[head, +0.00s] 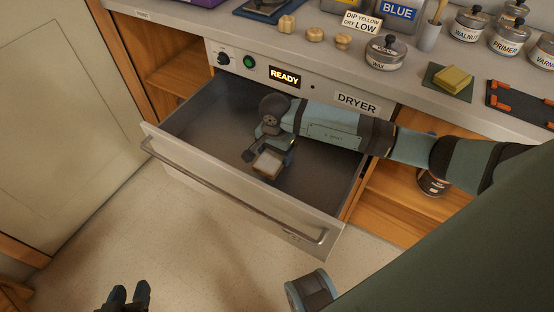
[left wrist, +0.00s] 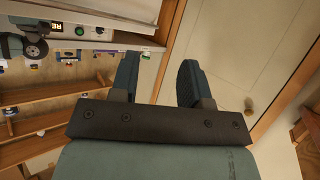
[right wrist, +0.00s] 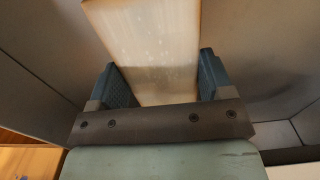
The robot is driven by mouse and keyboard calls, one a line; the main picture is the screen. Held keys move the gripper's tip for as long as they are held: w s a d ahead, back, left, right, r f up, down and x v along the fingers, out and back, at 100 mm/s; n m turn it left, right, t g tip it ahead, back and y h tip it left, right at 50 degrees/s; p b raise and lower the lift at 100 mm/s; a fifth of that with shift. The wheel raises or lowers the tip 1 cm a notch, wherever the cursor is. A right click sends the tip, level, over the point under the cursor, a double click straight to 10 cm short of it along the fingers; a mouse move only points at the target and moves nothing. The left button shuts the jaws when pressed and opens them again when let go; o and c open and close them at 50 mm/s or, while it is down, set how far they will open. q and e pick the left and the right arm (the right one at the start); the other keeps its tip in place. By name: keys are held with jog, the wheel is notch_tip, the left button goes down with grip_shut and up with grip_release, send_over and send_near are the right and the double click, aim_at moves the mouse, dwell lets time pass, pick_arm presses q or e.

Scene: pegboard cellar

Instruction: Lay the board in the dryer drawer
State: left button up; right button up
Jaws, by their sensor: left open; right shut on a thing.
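The dryer drawer (head: 205,120) is pulled open below the counter in the head view. My right gripper (head: 270,152) reaches down into it, shut on a small pale wooden board (head: 268,164). In the right wrist view the board (right wrist: 148,40) sits between the two fingers and extends away from them, with drawer walls (right wrist: 275,45) around it. I cannot tell whether the board touches the drawer floor. My left gripper (head: 130,293) is open and empty, low in front of the drawer; its spread fingers also show in the left wrist view (left wrist: 158,78).
The dryer panel shows a lit READY display (head: 285,77) and a green button (head: 250,62). The counter above holds tins, wooden knobs (head: 287,24), a yellow block (head: 453,78) and signs. The drawer handle (head: 230,198) runs along the front. The floor before it is clear.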

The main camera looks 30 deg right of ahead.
aim_at(275, 154)
notch_tip(275, 154, down, 4)
jog(key=shift+r+b, duration=0.15)
jog(key=shift+b, duration=0.6)
pick_arm(q)
jog(key=shift+t+h, duration=0.7)
jog(key=shift+t, duration=0.1)
jog(key=w+d+r, duration=0.2)
jog(key=shift+w+d+r, duration=0.2)
jog(key=shift+w+r, duration=0.15)
jog(key=shift+r, duration=0.05)
pick_arm(e)
jog(key=shift+r, duration=0.1)
jog(key=o, duration=1)
jog(key=shift+f, duration=0.2)
jog(key=shift+c, duration=0.2)
pick_arm(q)
jog(key=shift+w+r, duration=0.1)
jog(key=shift+r, duration=0.1)
